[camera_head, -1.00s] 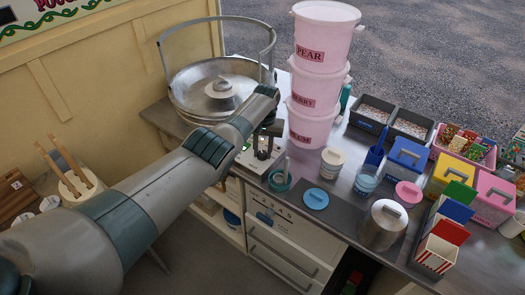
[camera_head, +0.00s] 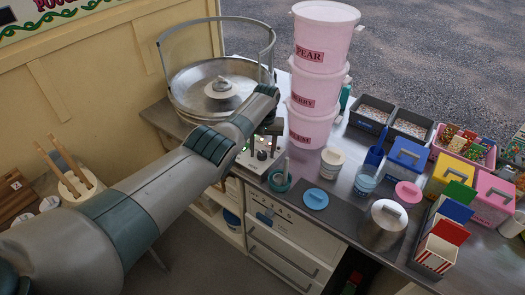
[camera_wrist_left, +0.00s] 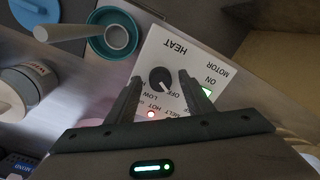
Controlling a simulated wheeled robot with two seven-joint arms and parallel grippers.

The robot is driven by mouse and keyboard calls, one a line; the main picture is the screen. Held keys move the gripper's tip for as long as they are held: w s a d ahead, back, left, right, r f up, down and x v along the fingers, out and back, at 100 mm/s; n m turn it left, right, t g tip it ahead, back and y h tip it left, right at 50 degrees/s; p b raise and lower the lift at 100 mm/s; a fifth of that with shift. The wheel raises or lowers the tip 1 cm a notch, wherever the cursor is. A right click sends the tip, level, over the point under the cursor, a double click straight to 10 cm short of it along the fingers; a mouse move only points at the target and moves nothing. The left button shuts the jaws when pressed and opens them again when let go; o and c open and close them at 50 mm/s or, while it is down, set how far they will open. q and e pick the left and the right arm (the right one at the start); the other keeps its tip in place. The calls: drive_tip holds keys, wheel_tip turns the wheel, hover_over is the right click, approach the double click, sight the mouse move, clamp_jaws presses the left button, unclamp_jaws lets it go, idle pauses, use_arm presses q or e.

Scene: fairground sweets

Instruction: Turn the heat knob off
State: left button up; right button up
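The heat knob (camera_wrist_left: 162,80) is a small black round knob on a white control panel (camera_wrist_left: 150,58) with printed labels HEAT, OFF, LOW, MELT and HOT. Its pale mark seems to point to the lower right, towards OFF, but it is small. My left gripper (camera_wrist_left: 160,75) is open. Its fingers stand on either side of the knob in the picture, with gaps between; I cannot tell their height above it. In the head view the panel (camera_head: 247,160) shows below my left gripper (camera_head: 272,137). My right gripper is not in view.
A red light (camera_wrist_left: 151,114) glows on the panel, and a green MOTOR switch (camera_wrist_left: 207,92) sits beside my finger. The metal floss bowl (camera_head: 190,80) stands behind, stacked pink tubs (camera_head: 318,90) to the right. A teal cup (camera_head: 279,182) stands close in front.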

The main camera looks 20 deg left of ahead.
sight(265, 154)
use_arm(q)
drive_tip(key=shift+r, duration=0.5)
wheel_tip(265, 154, up, 16)
drive_tip(key=b, duration=0.3)
drive_tip(key=shift+d+r, duration=0.2)
drive_tip(key=shift+d, duration=0.25)
drive_tip(key=shift+w+f, duration=0.1)
